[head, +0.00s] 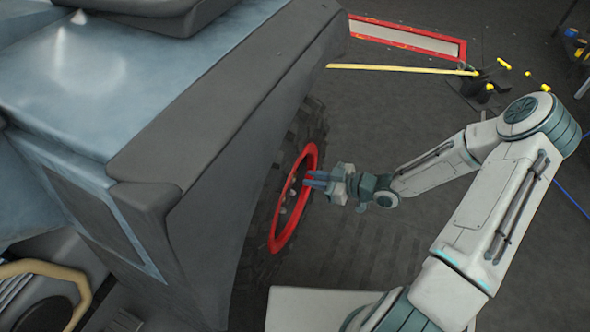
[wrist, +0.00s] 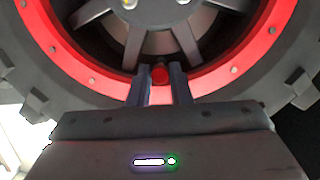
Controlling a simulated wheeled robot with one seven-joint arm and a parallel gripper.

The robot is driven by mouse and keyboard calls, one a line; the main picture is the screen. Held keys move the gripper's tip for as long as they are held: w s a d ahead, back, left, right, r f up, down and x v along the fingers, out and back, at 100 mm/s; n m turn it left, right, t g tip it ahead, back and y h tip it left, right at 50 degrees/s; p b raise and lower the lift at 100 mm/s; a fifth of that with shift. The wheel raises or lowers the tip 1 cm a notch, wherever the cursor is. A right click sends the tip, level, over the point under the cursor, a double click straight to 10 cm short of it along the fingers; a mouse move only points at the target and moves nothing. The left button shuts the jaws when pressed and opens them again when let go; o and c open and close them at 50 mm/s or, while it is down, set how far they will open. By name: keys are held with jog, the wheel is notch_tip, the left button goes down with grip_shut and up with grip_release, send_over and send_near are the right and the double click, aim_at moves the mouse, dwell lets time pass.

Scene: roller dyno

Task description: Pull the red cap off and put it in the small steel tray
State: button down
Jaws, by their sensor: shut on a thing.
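The red cap (wrist: 159,74) is a small round red piece at the wheel's red rim in the wrist view. My gripper (wrist: 163,78) has its two fingers on either side of the cap, shut on it. In the head view my gripper (head: 308,180) reaches the near face of the wheel's red rim (head: 310,156). The cap cannot be made out there. The cap appears to be still at the wheel; whether it is seated or loose cannot be told. I cannot make out the small steel tray in either view.
The wheel has a chunky dark tyre (wrist: 28,82) and grey spokes (wrist: 133,42). The vehicle's grey body (head: 215,130) overhangs the wheel on the left. A red-framed panel (head: 408,37) and a yellow strip (head: 400,69) lie on the dark floor behind. Floor right of the wheel is open.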

jog(key=shift+s+d+p, duration=0.3)
jog(key=shift+d, duration=0.5)
jog(key=shift+s+d+p, duration=0.25)
jog(key=shift+d, duration=0.5)
